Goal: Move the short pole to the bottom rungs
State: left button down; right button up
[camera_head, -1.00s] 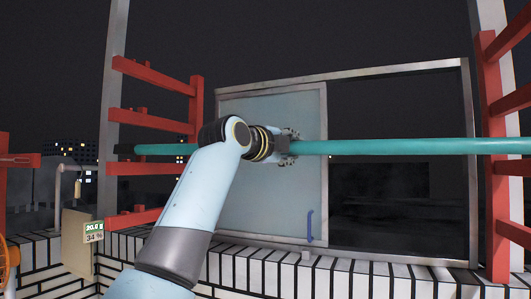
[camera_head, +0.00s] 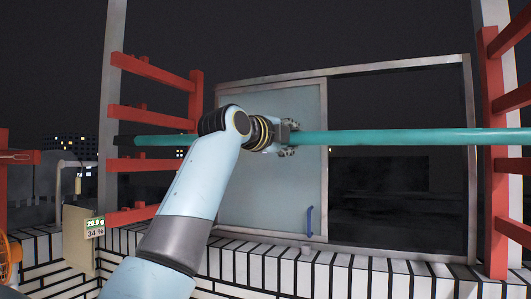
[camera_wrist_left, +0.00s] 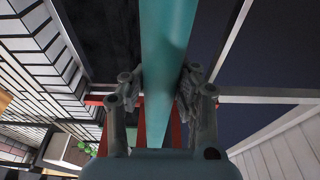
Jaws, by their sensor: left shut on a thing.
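The teal pole (camera_head: 400,137) runs level across the head view and out past its right edge. Its dark left end (camera_head: 128,141) is at the left red rack (camera_head: 195,100), between the second and third rungs from the top. In the left wrist view the pole (camera_wrist_left: 166,40) runs lengthwise between the fingers of the gripper (camera_wrist_left: 158,85). The right red rack (camera_head: 495,150) stands behind the pole's right part. The lowest left rung (camera_head: 135,215) carries nothing visible. My right gripper is out of view.
A metal-framed window (camera_head: 400,69) with a frosted pane (camera_head: 270,190) and blue handle (camera_head: 309,221) stands behind the pole. A white tiled ledge (camera_head: 300,265) runs below.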

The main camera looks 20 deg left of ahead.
pick_arm(q)
jog(key=shift+s+r, duration=0.1)
jog(key=shift+s, duration=0.05)
jog(key=s+r+t, duration=0.1)
jog(key=s, duration=1.4)
jog(key=shift+s+a+r+h, duration=0.2)
jog(key=shift+r+h, duration=0.05)
jog(key=shift+h, duration=0.05)
dwell(1.0)
dwell(0.6)
notch_tip(320, 180, down, 17)
jog(key=b, duration=1.2)
